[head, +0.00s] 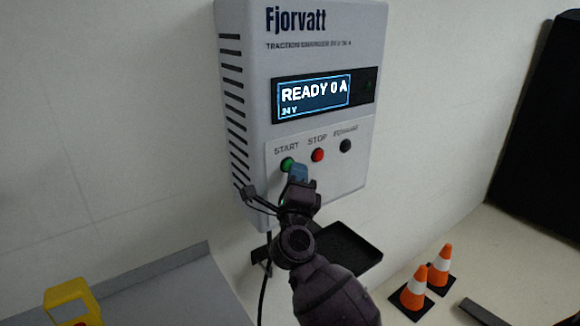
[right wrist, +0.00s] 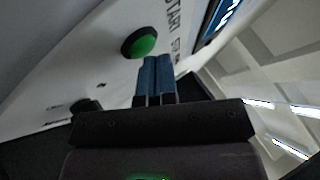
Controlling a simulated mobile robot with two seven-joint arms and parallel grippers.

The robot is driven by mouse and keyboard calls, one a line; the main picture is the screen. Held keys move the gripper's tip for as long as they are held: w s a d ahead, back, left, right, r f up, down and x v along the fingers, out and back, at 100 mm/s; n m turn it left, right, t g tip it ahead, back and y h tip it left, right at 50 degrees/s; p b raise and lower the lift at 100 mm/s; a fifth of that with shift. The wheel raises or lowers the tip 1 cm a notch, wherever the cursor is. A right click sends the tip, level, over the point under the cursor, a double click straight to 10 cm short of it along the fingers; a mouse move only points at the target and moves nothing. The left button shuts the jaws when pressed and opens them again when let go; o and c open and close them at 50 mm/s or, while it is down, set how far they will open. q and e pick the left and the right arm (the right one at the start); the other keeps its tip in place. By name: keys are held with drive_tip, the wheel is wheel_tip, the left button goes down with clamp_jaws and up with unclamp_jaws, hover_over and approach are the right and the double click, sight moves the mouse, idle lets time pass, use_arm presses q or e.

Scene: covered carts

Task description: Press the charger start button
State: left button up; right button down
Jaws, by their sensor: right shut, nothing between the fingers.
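The white wall-mounted charger (head: 240,40) shows "READY 0 A" and "24 V" on its display (head: 312,95). Its green START button (head: 287,164) sits at the left of the button row, with the red STOP button (head: 317,155) and a black button (head: 345,146) to its right. My right gripper (head: 297,172) is shut and empty, its blue fingertips just beside and below the green button. In the right wrist view the green button (right wrist: 139,43) is just beyond the shut fingertips (right wrist: 156,60); I cannot tell if they touch. My left gripper is not in view.
A black tray (head: 345,245) sits below the charger, and a cable hangs beside it. Orange-and-white cones (head: 414,287) stand on the floor at lower right. A yellow object (head: 72,300) is at lower left. A dark upright object stands at far right.

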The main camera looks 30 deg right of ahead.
drive_tip(key=shift+w, duration=0.15)
idle(0.5)
drive_tip(key=shift+s+p, duration=0.5)
drive_tip(key=shift+s, duration=0.4)
drive_tip(key=s, duration=0.1)
drive_tip(key=s+p, duration=0.1)
drive_tip(key=s, duration=0.3)
drive_tip(key=shift+d+p, duration=0.25)
drive_tip(key=shift+p, duration=0.15)
idle(0.5)
